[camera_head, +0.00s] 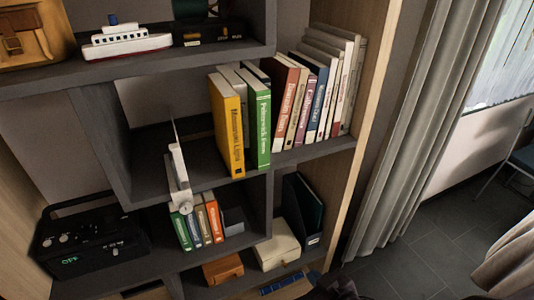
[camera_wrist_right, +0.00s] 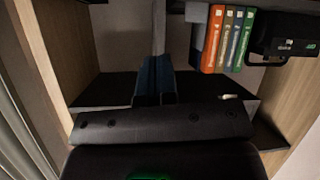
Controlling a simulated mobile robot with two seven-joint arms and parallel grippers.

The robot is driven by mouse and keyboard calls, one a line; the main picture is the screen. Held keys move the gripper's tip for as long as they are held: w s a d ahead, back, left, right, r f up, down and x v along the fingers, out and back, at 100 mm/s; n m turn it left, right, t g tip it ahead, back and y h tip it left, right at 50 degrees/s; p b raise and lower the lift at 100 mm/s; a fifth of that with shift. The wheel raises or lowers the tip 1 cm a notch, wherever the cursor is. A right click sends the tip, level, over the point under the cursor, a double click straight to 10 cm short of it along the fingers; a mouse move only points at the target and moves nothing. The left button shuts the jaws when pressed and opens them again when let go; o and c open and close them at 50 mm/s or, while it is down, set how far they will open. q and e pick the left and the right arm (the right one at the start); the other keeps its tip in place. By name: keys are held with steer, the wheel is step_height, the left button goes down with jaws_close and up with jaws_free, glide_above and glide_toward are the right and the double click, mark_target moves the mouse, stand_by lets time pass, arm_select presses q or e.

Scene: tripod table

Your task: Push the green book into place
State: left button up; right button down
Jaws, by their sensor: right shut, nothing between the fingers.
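A tall green book (camera_head: 258,125) stands upright on the middle shelf, between pale books and close to the yellow book (camera_head: 228,125); its spine is near the shelf's front edge. A smaller green book (camera_head: 181,232) stands in the lower compartment and shows upside down in the right wrist view (camera_wrist_right: 240,42). My right gripper (camera_head: 340,290) is a dark shape at the bottom edge of the head view, well below the tall green book and apart from it. It is shut and empty. The tall green book is not visible in the right wrist view. My left gripper is not in view.
Red, blue and white books (camera_head: 320,95) fill the shelf right of the tall green book. A white object (camera_head: 178,168) stands to its left. Below are a radio (camera_head: 90,240), a white box (camera_head: 277,246) and a dark binder (camera_head: 302,212). A curtain (camera_head: 415,130) hangs at right.

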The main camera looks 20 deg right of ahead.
mark_target(265, 162)
steer(key=w+a+r+n+t+h+p, duration=0.1)
steer(key=w+a+r+n+t+p, duration=0.15)
steer(key=r+n, duration=1.1)
steer(key=w+a+r+n+t+p, duration=0.1)
steer(key=w+r+n+t, duration=0.25)
steer(key=r+n, duration=1.05)
steer(key=w+f+n, duration=0.1)
steer(key=w, duration=0.3)
steer(key=w+f+n, duration=0.2)
steer(key=w, duration=0.2)
steer(key=w+f+n, duration=0.2)
steer(key=w, duration=0.2)
steer(key=shift+w+a+f+g, duration=0.2)
steer(key=shift+w+g, duration=0.15)
steer(key=shift+g, duration=0.05)
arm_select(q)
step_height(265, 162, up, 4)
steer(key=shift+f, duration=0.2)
arm_select(e)
steer(key=shift+w, duration=0.1)
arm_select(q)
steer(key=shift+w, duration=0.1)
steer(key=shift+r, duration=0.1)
